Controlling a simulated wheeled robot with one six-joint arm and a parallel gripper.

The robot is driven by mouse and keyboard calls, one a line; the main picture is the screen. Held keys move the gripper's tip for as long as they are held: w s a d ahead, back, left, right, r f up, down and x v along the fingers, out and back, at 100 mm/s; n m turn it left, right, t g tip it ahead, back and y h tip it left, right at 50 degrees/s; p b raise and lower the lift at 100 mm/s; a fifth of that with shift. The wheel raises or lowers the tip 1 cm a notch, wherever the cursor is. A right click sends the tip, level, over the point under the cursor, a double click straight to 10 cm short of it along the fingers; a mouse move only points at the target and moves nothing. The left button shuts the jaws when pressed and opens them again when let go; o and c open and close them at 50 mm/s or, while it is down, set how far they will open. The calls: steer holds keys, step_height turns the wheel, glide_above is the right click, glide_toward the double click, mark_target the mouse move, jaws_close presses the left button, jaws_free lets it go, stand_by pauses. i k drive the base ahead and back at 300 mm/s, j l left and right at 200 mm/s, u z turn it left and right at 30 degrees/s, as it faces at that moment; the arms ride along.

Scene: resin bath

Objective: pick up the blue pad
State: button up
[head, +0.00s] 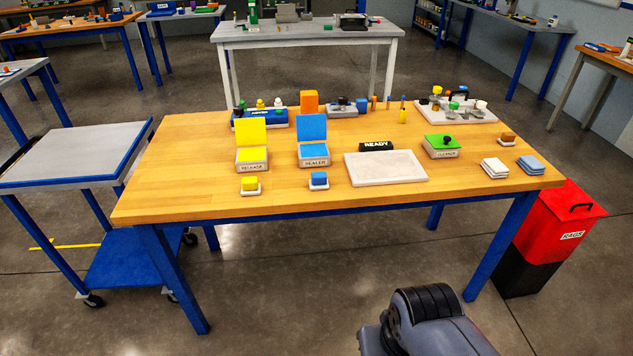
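The blue pad (319,178) is a small blue block resting on a little white dish (319,187) near the front of the wooden table, left of the middle. It stands just in front of the open box labelled SEALER (314,161), which has a raised blue lid (313,127) and a blue inside. Part of my arm shows at the bottom edge, right of the middle, well in front of the table. My gripper is not in view.
The wooden table (240,205) also holds a yellow pad (249,183), an open RELEASE box (252,158), a pale slab (385,168), a green-topped CLEANER box (441,146), and white and blue cloth stacks (531,164). A red bin (562,225) stands right, a cart (75,160) left.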

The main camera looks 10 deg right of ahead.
mark_target(319, 181)
steer(key=i+l+u, duration=0.3)
steer(key=i, duration=0.3)
steer(key=i+l+u, duration=0.3)
steer(key=i+l, duration=0.15)
steer(key=i, duration=0.05)
